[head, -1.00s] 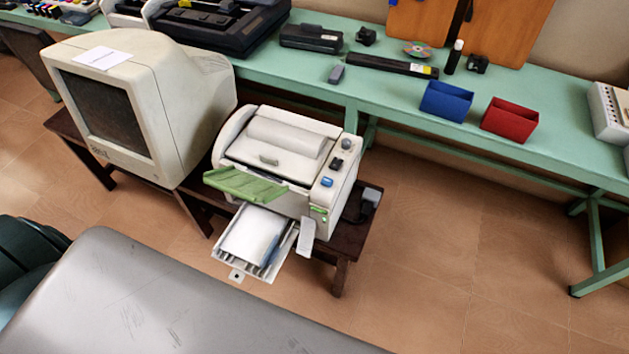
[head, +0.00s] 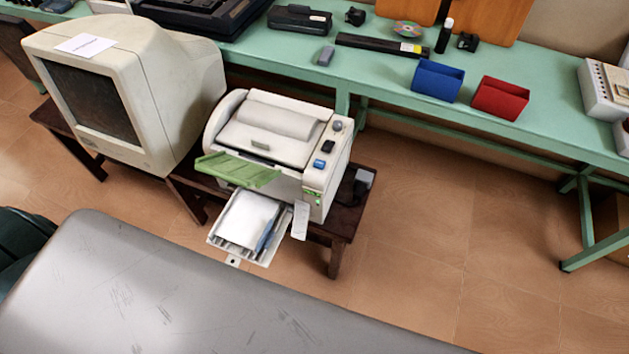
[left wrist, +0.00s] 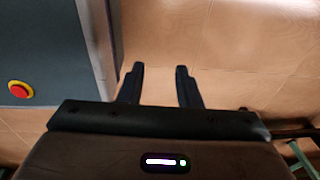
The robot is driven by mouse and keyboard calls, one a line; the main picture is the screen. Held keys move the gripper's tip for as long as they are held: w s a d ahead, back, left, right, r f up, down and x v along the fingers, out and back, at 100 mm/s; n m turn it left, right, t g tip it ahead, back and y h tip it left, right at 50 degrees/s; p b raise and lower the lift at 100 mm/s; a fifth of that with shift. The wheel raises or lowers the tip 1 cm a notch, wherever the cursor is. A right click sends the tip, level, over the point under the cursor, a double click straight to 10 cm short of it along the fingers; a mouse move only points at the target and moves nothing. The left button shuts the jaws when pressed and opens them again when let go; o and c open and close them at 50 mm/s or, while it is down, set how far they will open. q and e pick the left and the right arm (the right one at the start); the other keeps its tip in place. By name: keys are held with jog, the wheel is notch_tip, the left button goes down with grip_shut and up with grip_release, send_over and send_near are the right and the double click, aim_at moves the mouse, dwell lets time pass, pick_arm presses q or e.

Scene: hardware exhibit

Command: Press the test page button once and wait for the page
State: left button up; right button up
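The white printer (head: 268,124) stands on a low dark wooden table in the head view. Its right-hand panel has a grey round knob (head: 337,126), a black switch (head: 328,147) and a blue button (head: 319,164). Small green lights (head: 312,196) show on its front. A green output tray (head: 238,170) sticks out at the front and holds no sheet that I can see. Below it an open paper tray (head: 241,228) holds white paper. My left gripper (left wrist: 160,72) is open and empty above the floor in the left wrist view. My right gripper is in neither view.
An old beige monitor (head: 125,90) stands left of the printer. A green bench (head: 390,92) runs behind, with a blue bin (head: 437,80) and a red bin (head: 500,98). A scratched grey surface (head: 180,300) fills the near foreground. The floor right of the printer is clear.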

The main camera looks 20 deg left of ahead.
pick_arm(q)
grip_shut()
jog(key=shift+a, duration=0.15)
dwell(1.3)
